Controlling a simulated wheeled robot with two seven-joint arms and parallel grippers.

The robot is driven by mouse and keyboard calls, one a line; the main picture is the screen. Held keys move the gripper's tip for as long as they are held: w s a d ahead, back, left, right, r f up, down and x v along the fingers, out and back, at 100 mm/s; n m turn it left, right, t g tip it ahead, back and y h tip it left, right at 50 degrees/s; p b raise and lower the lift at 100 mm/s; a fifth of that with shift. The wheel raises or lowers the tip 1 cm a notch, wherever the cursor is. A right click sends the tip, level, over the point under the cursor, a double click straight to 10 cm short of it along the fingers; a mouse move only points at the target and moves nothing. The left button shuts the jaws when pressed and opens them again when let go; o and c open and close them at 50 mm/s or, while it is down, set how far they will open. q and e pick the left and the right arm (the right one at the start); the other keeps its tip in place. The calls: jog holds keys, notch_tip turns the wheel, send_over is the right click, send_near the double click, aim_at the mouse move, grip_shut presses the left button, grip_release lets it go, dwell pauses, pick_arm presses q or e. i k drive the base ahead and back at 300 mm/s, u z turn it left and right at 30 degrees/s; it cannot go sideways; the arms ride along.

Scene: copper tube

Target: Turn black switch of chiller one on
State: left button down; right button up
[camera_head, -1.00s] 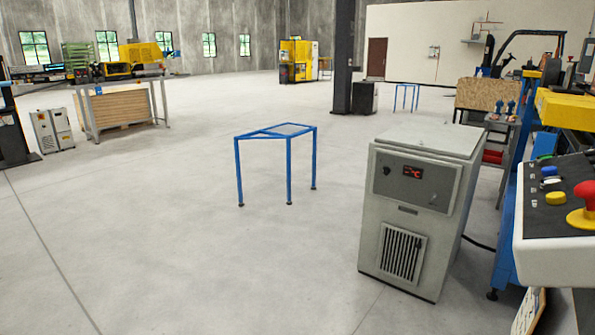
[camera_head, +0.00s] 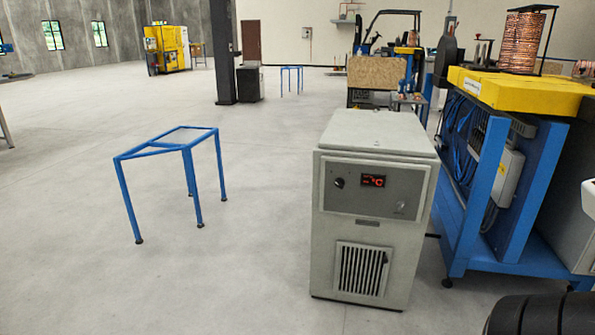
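A grey box-shaped chiller (camera_head: 372,220) stands on the floor right of the middle in the head view. Its front panel has a small black switch (camera_head: 339,182) at the left, a lit red display (camera_head: 373,181) and a pale round part at the right. A dark vent grille is below the panel. The switch's exact position is too small to read. Neither of my grippers is in view, and nothing touches the chiller.
A blue metal frame stand (camera_head: 170,150) stands left of the chiller. A blue machine frame with a yellow top (camera_head: 520,90) stands close on its right. A black ribbed object (camera_head: 540,314) fills the lower right corner.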

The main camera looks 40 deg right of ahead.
aim_at(340, 182)
jog(key=i, duration=2.2)
jog(key=z, duration=2.1)
jog(key=i, duration=1)
jog(key=u, duration=0.05)
